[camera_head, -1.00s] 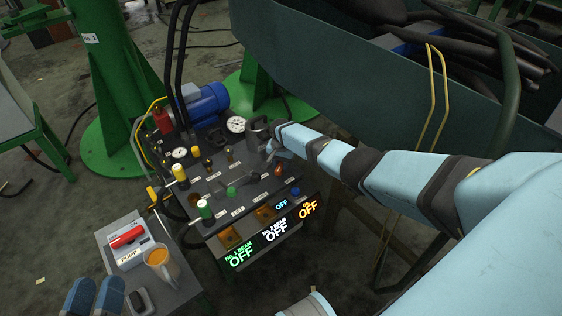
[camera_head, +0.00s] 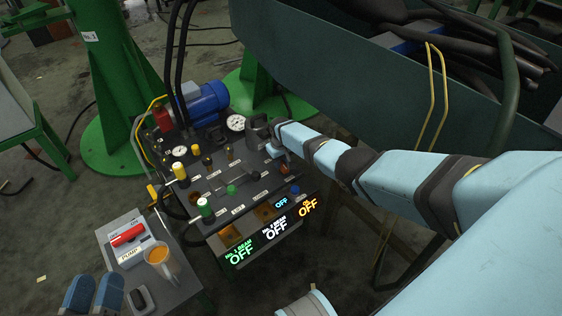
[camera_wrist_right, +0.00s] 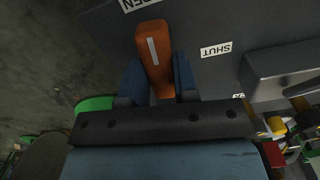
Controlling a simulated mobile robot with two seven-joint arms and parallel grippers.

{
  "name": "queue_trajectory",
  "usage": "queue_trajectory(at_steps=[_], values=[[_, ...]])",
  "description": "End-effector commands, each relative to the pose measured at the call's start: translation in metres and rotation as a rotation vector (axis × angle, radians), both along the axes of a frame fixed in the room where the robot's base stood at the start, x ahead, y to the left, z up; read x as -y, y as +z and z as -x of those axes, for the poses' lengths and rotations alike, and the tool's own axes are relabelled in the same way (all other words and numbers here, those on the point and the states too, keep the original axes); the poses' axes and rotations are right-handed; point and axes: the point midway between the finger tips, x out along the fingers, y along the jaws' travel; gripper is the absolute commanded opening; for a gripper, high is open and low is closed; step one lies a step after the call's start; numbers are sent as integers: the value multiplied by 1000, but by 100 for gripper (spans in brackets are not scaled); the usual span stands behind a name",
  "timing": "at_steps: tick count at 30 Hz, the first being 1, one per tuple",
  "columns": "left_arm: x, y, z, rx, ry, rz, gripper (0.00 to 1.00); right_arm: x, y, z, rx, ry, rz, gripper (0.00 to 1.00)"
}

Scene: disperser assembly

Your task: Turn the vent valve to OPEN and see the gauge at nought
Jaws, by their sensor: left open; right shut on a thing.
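The vent valve's orange handle with a white stripe (camera_wrist_right: 152,50) is between the fingers of my right gripper (camera_wrist_right: 158,80) in the right wrist view. The gripper is shut on it. The handle's free end points up the picture, towards a partly cut-off label (camera_wrist_right: 138,4) that appears to read OPEN. The SHUT label (camera_wrist_right: 216,50) is to the right. My left gripper (camera_head: 94,294) is open and empty at the lower left.
The dark panel (camera_head: 225,207) carries several knobs and levers and lit OFF displays. A side table holds a red-switched pump box (camera_head: 128,238), an orange-filled mug (camera_head: 161,262) and a small dark object (camera_head: 141,298). A blue motor (camera_head: 203,103) stands behind.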

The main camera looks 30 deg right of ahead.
Motion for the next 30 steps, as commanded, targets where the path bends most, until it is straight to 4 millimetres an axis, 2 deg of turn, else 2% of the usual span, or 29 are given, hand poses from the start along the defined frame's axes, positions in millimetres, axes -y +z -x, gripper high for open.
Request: queue_trajectory(at_steps=[10, 25, 26, 29, 30], values=[[0, -1, 0, -2, 0, -1, 43, 0, 0, 0, 1, 124, 1, 4], [0, -1, 0, -3, 0, -1, 43, 0, 1, -1, 1, 143, 1, 4], [0, -1, 0, -3, 0, -1, 43, 0, 1, -1, 1, 143, 1, 30], [0, -1, 0, -3, 0, -1, 43, 0, 0, 0, 1, 143, 1, 53], [0, -1, 0, -3, 0, -2, 43, 0, 0, 0, 1, 142, 1, 53]])
